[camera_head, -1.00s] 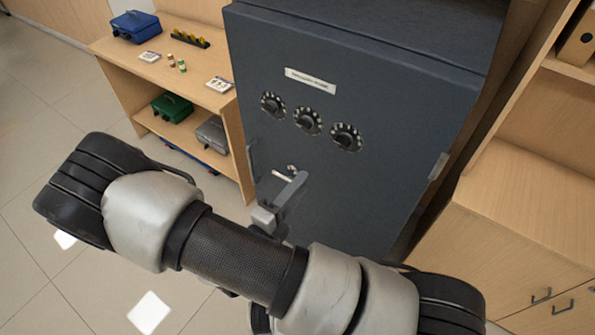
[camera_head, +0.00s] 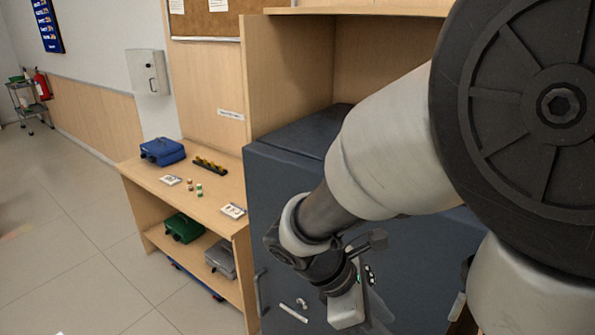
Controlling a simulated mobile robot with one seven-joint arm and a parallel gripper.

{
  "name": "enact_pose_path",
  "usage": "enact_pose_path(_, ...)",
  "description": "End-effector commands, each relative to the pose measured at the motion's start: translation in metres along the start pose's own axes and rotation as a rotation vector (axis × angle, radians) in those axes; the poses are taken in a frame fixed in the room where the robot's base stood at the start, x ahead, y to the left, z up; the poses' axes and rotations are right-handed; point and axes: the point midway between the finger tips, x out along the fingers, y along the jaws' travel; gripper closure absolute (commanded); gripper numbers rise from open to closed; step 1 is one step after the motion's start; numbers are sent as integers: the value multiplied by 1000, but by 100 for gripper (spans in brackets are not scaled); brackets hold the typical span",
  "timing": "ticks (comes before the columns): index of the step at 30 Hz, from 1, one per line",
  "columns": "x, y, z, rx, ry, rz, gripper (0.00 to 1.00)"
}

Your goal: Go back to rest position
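My gripper (camera_head: 372,242) is at the end of my arm, in front of the dark grey safe (camera_head: 290,170) in the head view. I see nothing clearly held. A bar handle (camera_head: 293,312) and a small knob (camera_head: 302,302) show low on the safe door, which looks closed.
Left of the safe, a wooden shelf unit (camera_head: 140,190) holds a blue cash box (camera_head: 162,151), a green box (camera_head: 183,227), a grey box (camera_head: 221,257) and small items. Open tiled floor (camera_head: 60,220) lies to the left. A red fire extinguisher (camera_head: 41,84) stands far back.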

Motion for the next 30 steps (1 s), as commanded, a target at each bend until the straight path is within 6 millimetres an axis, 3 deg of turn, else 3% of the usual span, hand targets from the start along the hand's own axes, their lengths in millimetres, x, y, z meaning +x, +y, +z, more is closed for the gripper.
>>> enact_pose_path(1,-9,-5,11,168,95,-9,70)
enact_pose_path(9,-63,-24,47,994,542,-87,70)
enact_pose_path(15,-99,-28,69,1408,790,-125,70)
enact_pose_path(20,-112,-29,76,1536,876,-140,70)
enact_pose_path(30,-112,-30,76,1545,881,-141,70)
